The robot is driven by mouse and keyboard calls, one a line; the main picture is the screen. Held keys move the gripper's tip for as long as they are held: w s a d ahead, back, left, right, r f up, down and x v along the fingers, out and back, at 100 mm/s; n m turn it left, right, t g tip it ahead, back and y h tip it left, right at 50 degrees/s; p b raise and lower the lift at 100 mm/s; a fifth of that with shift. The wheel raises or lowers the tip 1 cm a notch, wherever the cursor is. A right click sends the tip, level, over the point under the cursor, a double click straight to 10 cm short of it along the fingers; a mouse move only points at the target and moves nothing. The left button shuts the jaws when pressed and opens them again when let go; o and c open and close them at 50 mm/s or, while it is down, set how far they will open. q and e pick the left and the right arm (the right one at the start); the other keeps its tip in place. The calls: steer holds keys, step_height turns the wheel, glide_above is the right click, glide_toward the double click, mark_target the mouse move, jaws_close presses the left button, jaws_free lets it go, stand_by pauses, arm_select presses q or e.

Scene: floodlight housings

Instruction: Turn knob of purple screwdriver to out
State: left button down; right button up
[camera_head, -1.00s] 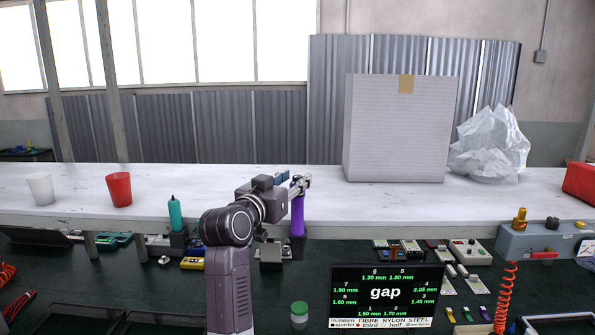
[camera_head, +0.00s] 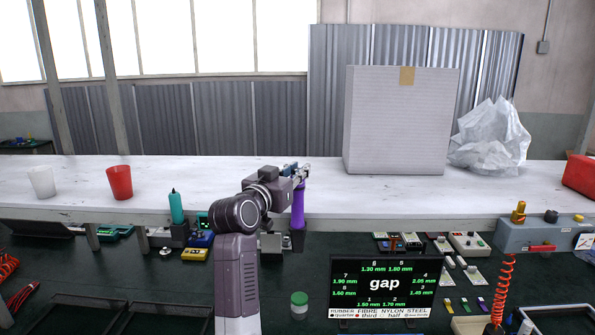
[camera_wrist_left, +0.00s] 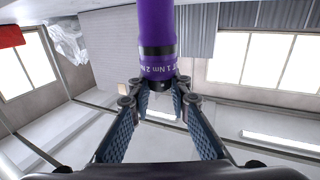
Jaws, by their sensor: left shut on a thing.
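The purple screwdriver (camera_head: 298,207) stands upright in a dark holder (camera_head: 298,239) at the front edge of the white table. My left gripper (camera_head: 299,172) reaches in from the left and is shut at the screwdriver's top end. In the left wrist view the purple body (camera_wrist_left: 159,45) shows a dark band and a printed scale with "1 Nm" and "2". The two blue-padded fingers (camera_wrist_left: 160,103) sit on either side of its dark end. The knob itself is mostly hidden, and its setting cannot be read. My right gripper is not in view.
A teal screwdriver (camera_head: 176,207) stands in a holder to the left. A "gap" screen (camera_head: 385,290) and a green-lidded jar (camera_head: 299,304) are in front. White (camera_head: 41,182) and red (camera_head: 120,182) cups, a large box (camera_head: 400,125) and crumpled plastic (camera_head: 492,138) stand on the table.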

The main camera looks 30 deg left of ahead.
arm_select(q)
steer(key=shift+a+f+m+h+b, duration=0.1)
steer(key=shift+m+h+b, duration=0.25)
steer(key=shift+h+b, duration=0.15)
steer(key=shift+a+f+m+h+b, duration=0.1)
steer(key=shift+m+h+b, duration=0.3)
steer(key=shift+h, duration=0.2)
steer(key=m+h+b, duration=0.3)
steer(key=h, duration=0.1)
steer(key=shift+h+b, duration=0.3)
steer(key=shift+h, duration=0.1)
steer(key=shift+m+g+h+b, duration=0.5)
steer(key=shift+m+h+b, duration=0.15)
steer(key=shift+h, duration=0.35)
steer(key=m+h, duration=0.1)
steer(key=m+g+h, duration=0.1)
steer(key=shift+r+h, duration=0.2)
steer(key=shift+h, duration=0.2)
steer(key=shift+d+r+m+g+h, duration=0.1)
steer(key=shift+r+m+g+h, duration=0.05)
steer(key=shift+m+g+h, duration=1.15)
steer(key=shift+m+g+h+p, duration=0.7)
steer(key=shift+g+h+p, duration=0.2)
steer(key=shift+h+p, duration=0.2)
steer(key=shift+g, duration=0.3)
